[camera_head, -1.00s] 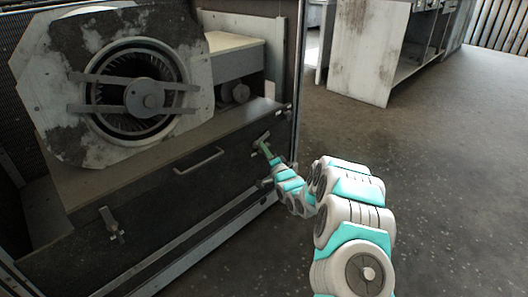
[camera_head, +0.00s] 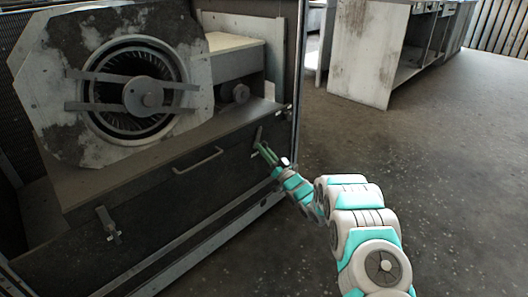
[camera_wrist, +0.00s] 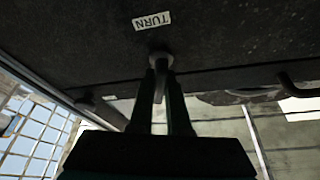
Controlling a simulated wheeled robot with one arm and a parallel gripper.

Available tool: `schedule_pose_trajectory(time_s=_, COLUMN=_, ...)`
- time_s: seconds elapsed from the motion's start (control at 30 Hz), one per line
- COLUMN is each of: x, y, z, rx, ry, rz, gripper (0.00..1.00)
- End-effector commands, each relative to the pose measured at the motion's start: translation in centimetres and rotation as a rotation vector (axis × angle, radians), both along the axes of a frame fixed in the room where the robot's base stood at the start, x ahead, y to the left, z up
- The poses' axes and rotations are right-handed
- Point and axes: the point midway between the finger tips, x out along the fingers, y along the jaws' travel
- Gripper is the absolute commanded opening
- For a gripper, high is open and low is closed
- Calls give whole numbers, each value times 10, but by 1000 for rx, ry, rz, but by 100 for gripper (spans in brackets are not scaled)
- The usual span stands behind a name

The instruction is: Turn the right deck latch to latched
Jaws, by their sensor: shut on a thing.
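The right deck latch (camera_head: 258,136) is a small grey lever on the right part of the dark deck front. It stands nearly upright in the head view. The left deck latch (camera_head: 108,222) is on the left part of the same front.
A bar handle (camera_head: 198,160) sticks out from the deck front between the latches. The blower (camera_head: 140,95) stands above the deck. A cabinet frame post (camera_head: 297,80) is close to the right of my gripper. Open floor (camera_head: 440,150) lies to the right.

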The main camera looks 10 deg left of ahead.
Motion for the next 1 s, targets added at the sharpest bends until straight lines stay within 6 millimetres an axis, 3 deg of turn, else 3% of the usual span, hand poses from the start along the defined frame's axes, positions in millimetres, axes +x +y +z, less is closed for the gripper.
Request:
schedule_pose_trajectory(time_s=0.43, x=1, y=-1, z=-1, rx=-168, ry=-216, rz=-3, gripper=0)
schedule_pose_trajectory(time_s=1.0, x=0, y=0, z=-1, rx=-207, ry=-262, rz=0, gripper=0)
